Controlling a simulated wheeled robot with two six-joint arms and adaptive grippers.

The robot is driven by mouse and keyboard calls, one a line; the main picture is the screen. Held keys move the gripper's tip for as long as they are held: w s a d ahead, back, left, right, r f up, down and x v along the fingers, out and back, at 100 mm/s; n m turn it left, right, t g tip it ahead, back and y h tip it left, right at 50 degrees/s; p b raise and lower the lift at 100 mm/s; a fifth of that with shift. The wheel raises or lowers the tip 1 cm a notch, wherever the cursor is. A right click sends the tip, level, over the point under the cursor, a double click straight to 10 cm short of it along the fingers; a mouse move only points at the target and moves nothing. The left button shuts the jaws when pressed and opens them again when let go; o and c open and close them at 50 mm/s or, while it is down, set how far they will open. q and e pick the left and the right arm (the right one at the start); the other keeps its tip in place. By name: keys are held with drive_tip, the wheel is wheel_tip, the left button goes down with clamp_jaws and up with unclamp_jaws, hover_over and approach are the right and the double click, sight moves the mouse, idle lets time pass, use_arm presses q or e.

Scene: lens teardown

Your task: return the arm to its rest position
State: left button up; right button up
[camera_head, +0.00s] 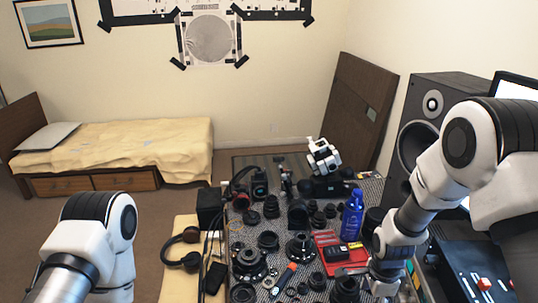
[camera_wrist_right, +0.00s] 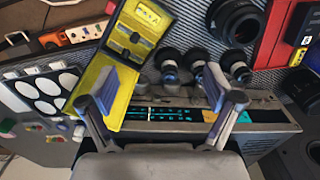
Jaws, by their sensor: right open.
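My right arm (camera_head: 425,190) comes in from the right and reaches down over the right front of the table. Its gripper (camera_head: 384,284) is low at the picture's bottom edge, its fingers hard to make out there. In the right wrist view the right gripper (camera_wrist_right: 163,98) is open, its two fingers wide apart with nothing between them.
Several dark lens parts (camera_wrist_right: 237,65) lie beyond the fingers. Lens parts, a blue bottle (camera_head: 352,215) and a red tray (camera_head: 326,240) crowd the table. A tall speaker (camera_head: 408,130) stands behind my right arm.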

drive_tip(key=s+f+n+b, duration=0.2)
drive_tip(key=s+f+n, duration=0.6)
drive_tip(key=s, duration=0.4)
drive_tip(key=s+f+n+b, duration=0.3)
drive_tip(key=s+f+n, duration=0.6)
drive_tip(key=s+f, duration=0.2)
drive_tip(key=shift+s+d+f, duration=0.2)
drive_tip(key=shift+s+d, duration=0.05)
drive_tip(key=shift+s, duration=0.45)
